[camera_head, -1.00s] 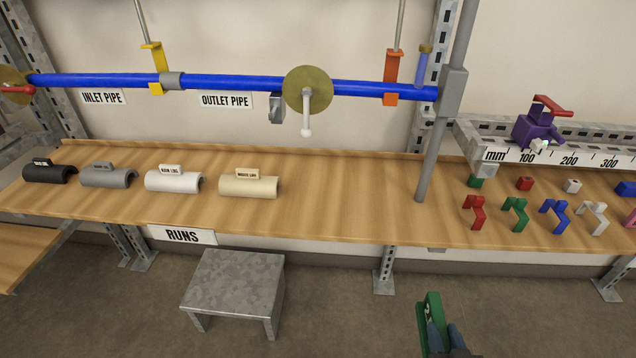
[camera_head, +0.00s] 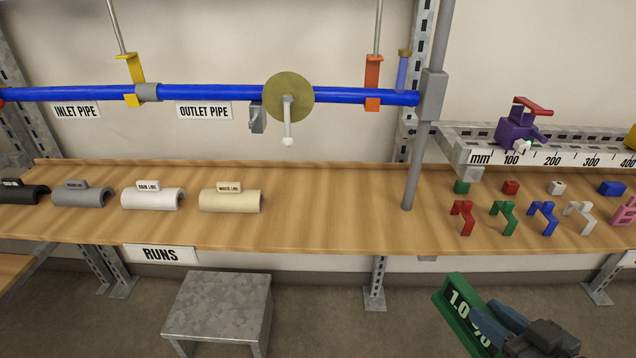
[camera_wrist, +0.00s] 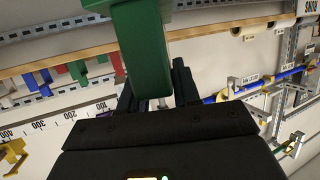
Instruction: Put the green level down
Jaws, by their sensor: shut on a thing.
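The green level (camera_head: 461,318) is a green block with a white "1.0 %" marking on its face. It is tilted in the head view, low at the right, in front of the wooden bench (camera_head: 330,225) and apart from it. My gripper (camera_head: 490,325) is shut on the level and holds it in the air. In the wrist view the level (camera_wrist: 142,50) stands between the dark fingers and hides part of the bench behind it.
Several pipe covers, including a cream one (camera_head: 231,200), lie on the bench's left half. Small clips, such as a red one (camera_head: 462,216), and blocks fill the right. A grey post (camera_head: 416,165) rises between. Bare wood shows left of the post. A metal stool (camera_head: 218,308) stands in front.

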